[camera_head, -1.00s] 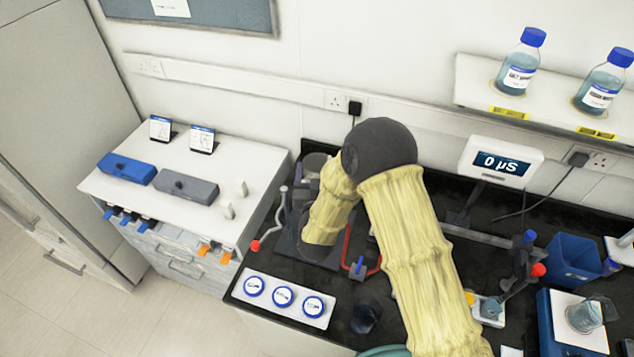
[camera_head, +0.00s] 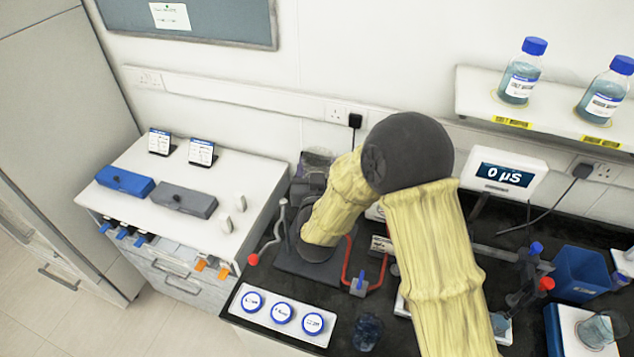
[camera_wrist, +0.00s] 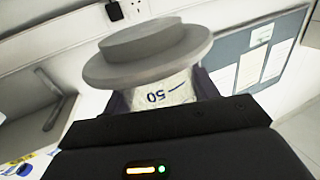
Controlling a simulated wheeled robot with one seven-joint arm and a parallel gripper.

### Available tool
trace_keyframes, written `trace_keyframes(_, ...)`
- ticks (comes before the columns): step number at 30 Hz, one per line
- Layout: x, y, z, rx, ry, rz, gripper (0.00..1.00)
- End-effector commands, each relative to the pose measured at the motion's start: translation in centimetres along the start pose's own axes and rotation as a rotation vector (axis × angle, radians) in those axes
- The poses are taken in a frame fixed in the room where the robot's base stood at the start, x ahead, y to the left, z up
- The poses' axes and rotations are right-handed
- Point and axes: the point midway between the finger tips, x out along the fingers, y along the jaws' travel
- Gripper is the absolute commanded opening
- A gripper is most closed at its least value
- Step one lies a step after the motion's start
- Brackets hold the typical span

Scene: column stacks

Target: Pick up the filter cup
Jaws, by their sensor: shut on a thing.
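The filter cup (camera_wrist: 172,88) shows large in the wrist view, a pale clear body marked "50" under a wide grey flange and cap. The "50" reads upside down in the picture. My gripper (camera_wrist: 160,97) is shut on the cup's body, with a dark finger at each side. The lower part of the cup is hidden behind the gripper's dark housing. In the head view my sleeved arm covers much of the bench, and I cannot clearly make out the gripper or cup there.
A card with several blue-rimmed discs (camera_head: 283,314) lies at the bench's front left. A dark beaker (camera_head: 367,332) stands right of it. A red tube (camera_head: 349,265) and stand lie by my arm. A meter (camera_head: 497,177) reads 0 µS. A blue bin (camera_head: 580,274) stands right.

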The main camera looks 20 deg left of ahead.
Motion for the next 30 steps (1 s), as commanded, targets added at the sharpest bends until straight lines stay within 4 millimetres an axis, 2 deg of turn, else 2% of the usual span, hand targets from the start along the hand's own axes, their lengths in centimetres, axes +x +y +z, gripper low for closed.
trace_keyframes(6, 0.0, -0.1, -3.0, 0.001, 0.004, 0.0, 0.35)
trace_keyframes(10, 0.0, -0.1, -4.0, 0.002, 0.001, 0.0, 0.35)
trace_keyframes(30, 0.0, -0.1, -4.4, 0.001, 0.0, 0.0, 0.35)
